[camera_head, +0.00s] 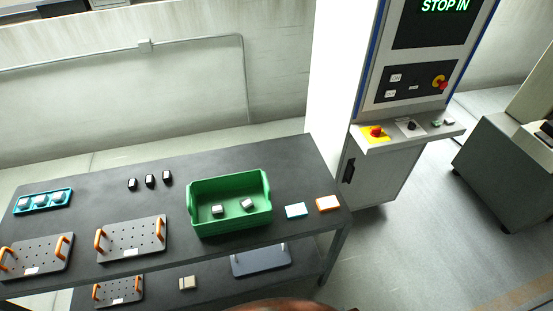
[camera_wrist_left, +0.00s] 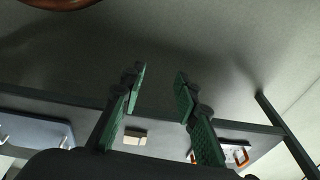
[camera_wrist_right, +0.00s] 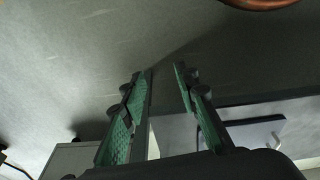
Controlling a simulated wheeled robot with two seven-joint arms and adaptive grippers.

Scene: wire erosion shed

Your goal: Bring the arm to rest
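My left gripper (camera_wrist_left: 160,78) shows in the left wrist view with its two green-padded fingers apart and nothing between them. My right gripper (camera_wrist_right: 164,72) shows in the right wrist view, its fingers also apart, with a somewhat narrower gap and nothing held. Both point over bare grey floor. Neither arm nor gripper shows in the head view, so their place relative to the table top is hard to tell.
A dark table (camera_head: 185,215) holds a green crate (camera_head: 230,228) with two small blocks, plates with orange handles and a teal tray (camera_head: 43,213). A lower shelf (camera_head: 210,284) lies under it. A control cabinet (camera_head: 385,165) stands right. Floor is clear between cabinet and table front.

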